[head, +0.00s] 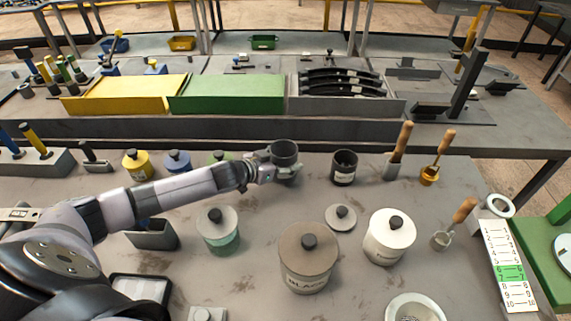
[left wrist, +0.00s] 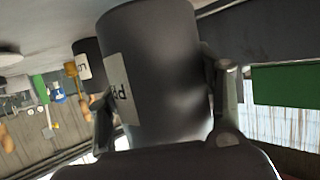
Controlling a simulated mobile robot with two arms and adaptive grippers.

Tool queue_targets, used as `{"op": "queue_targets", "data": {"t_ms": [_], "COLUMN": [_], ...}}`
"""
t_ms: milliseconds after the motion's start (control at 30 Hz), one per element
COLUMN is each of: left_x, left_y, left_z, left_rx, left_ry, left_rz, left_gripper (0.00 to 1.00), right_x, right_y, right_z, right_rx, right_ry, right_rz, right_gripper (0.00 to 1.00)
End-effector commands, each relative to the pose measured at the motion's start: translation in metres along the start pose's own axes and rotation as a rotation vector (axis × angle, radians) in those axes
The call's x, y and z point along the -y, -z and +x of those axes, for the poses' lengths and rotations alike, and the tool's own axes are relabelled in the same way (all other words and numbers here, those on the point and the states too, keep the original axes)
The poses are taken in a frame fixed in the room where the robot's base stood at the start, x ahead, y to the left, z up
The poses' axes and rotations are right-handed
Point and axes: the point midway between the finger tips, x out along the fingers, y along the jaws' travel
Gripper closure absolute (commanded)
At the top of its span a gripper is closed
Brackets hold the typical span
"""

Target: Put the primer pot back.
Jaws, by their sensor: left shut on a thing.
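The primer pot (head: 285,153) is an open, dark grey cylinder in the middle of the head view. My left gripper (head: 268,168) is shut on its side, and the pot looks upright. In the left wrist view the primer pot (left wrist: 160,65) fills the middle, with a pale label starting with "P" partly hidden. The left gripper's fingers (left wrist: 165,110) clasp it on both sides. I cannot tell whether its base touches the bench. A similar dark open pot (head: 344,168) with a label stands to its right, apart from it. My right gripper is not in view.
Yellow (head: 138,165) and blue (head: 177,162) pots stand left. Brushes (head: 398,152) stand right. A raised rack edge (head: 230,130) runs behind.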

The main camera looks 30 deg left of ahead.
Motion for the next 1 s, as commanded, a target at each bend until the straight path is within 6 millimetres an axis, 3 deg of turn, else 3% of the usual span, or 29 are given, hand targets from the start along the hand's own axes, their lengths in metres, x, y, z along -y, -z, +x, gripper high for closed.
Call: {"op": "queue_targets", "data": {"t_ms": [133, 567, 600, 867, 1000], "left_x": [0.0, 0.0, 0.0, 0.0, 0.0], "left_y": [-0.014, -0.021, -0.021, -0.021, -0.021], "left_z": [0.007, 0.01, 0.009, 0.009, 0.009], "left_rx": [-0.004, -0.004, -0.001, -0.001, -0.001], "left_ry": [0.0, 0.0, 0.0, 0.0, 0.0], "left_rz": [-0.001, 0.001, 0.001, 0.0, 0.0], "left_gripper": [0.89, 0.89, 0.37, 0.19, 0.19], "right_x": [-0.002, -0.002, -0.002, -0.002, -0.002], "right_y": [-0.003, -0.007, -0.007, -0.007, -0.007], "right_z": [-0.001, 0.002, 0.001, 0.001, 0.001], "right_rx": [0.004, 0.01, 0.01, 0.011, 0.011], "right_ry": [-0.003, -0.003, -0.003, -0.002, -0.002], "right_rz": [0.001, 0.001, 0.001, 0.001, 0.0], "right_gripper": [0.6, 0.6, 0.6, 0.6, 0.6]}}
